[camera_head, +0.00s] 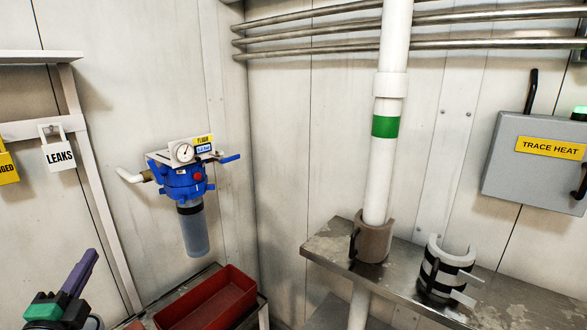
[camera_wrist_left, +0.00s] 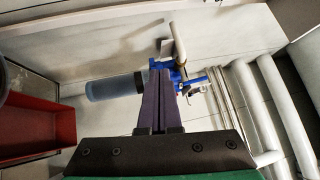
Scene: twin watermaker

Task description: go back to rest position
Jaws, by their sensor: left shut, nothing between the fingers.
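My left gripper (camera_head: 90,255) shows at the lower left of the head view, with dark purple fingers pointing up and to the right. The fingers are shut together with nothing between them; the left wrist view shows them side by side (camera_wrist_left: 159,75). The gripper is in free air, apart from the blue filter unit (camera_head: 184,180) on the wall, which also shows past the fingertips in the wrist view (camera_wrist_left: 176,72). My right gripper is in neither view.
A red tray (camera_head: 240,284) sits below the filter. A steel shelf (camera_head: 325,240) carries a brown collar (camera_head: 373,240) around a white pipe (camera_head: 380,160) and a black-banded white clamp (camera_head: 440,250). A grey TRACE HEAT box (camera_head: 500,160) is at right. A LEAKS tag (camera_head: 58,156) hangs at left.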

